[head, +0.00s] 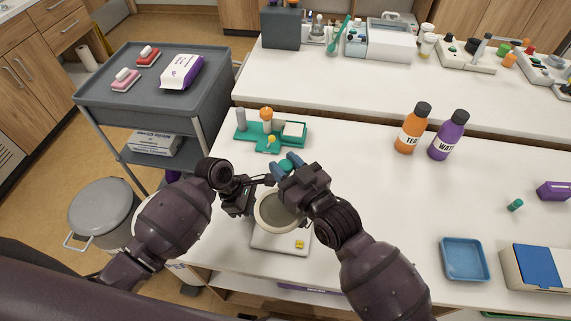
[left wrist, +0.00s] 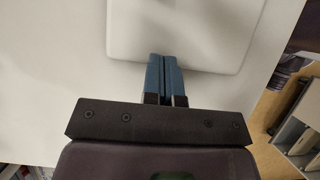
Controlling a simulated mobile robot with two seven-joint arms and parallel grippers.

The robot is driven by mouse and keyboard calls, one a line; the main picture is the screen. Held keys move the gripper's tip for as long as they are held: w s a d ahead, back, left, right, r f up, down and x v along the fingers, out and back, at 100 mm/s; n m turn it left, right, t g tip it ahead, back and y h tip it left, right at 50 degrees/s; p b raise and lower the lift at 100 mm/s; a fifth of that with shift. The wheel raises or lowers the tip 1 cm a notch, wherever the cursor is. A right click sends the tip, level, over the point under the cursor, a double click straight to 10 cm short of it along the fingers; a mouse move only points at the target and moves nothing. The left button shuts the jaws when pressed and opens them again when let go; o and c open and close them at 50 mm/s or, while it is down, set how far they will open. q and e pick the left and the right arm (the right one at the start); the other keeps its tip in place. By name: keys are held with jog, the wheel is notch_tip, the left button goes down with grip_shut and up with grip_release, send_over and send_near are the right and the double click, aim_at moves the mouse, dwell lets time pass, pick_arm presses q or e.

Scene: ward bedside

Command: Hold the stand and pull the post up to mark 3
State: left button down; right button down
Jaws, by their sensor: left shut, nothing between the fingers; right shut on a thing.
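The stand has a white base (head: 281,246) with a small yellow patch, on the near table edge. A round grey disc with a cream rim (head: 278,214) sits above the base. The post is mostly hidden behind my right gripper; a green top (head: 286,166) shows between its fingers. My right gripper (head: 288,164) is shut on the post at this green top. My left gripper (head: 250,199) is left of the disc, its fingertips hidden in the head view. In the left wrist view, its blue fingers (left wrist: 165,76) are shut and empty at the edge of the white base (left wrist: 190,32). No marks are readable.
A green tray (head: 245,138) with small items lies just behind the stand. Orange (head: 411,128) and purple (head: 449,136) bottles stand to the right. A blue tray (head: 464,260) is at the near right. A grey trolley (head: 130,95) stands left.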

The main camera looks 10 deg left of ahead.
notch_tip(320, 180, up, 10)
jog(key=shift+f, duration=0.15)
dwell(0.3)
jog(key=c, duration=0.8)
grip_release()
jog(key=shift+o, duration=0.2)
jog(key=shift+f, duration=0.1)
jog(key=shift+s+d, duration=0.2)
jog(key=shift+d, duration=0.05)
jog(key=v, duration=1.1)
jog(key=shift+s, duration=0.15)
jog(key=shift+d, duration=0.1)
